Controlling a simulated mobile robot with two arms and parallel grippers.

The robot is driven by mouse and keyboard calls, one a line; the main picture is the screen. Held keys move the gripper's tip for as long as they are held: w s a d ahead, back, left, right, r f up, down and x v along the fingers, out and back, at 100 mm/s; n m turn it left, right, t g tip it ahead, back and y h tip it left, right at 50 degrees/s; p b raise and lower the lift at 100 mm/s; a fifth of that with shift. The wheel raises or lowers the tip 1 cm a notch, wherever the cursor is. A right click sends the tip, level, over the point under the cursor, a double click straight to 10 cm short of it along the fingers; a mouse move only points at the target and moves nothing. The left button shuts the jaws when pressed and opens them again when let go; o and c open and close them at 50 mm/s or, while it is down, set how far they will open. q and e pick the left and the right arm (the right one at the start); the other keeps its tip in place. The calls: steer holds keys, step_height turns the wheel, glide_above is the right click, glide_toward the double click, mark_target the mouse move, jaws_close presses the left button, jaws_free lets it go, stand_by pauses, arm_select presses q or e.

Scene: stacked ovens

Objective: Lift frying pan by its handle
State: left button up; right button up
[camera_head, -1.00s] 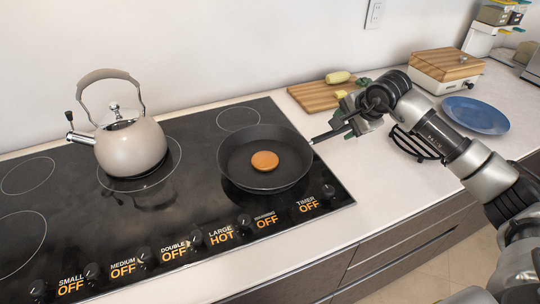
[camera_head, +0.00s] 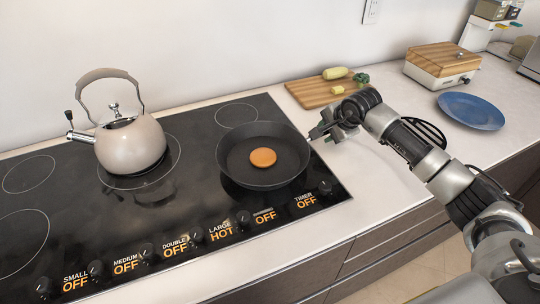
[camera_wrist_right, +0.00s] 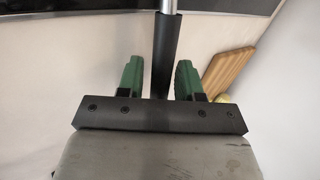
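The black frying pan (camera_head: 236,172) sits on the cooktop's right front burner with a round orange-brown patty (camera_head: 263,157) in it. Its handle points right, toward my right gripper (camera_head: 322,131), which mostly hides it in the head view. In the wrist view the dark handle (camera_wrist_right: 167,55) runs between the two green fingers of my right gripper (camera_wrist_right: 160,78). A gap shows between the handle and the left finger; the handle lies close to the right finger. The fingers are open around it. My left gripper is not in view.
A beige kettle (camera_head: 131,148) stands on the cooktop at left. A cutting board (camera_head: 306,94) with vegetables lies behind my right gripper. A blue plate (camera_head: 471,110) and a wood-topped box (camera_head: 441,65) stand at right. Knobs (camera_head: 243,217) line the cooktop's front.

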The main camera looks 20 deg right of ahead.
jaws_close()
steer(key=shift+w+r, duration=0.1)
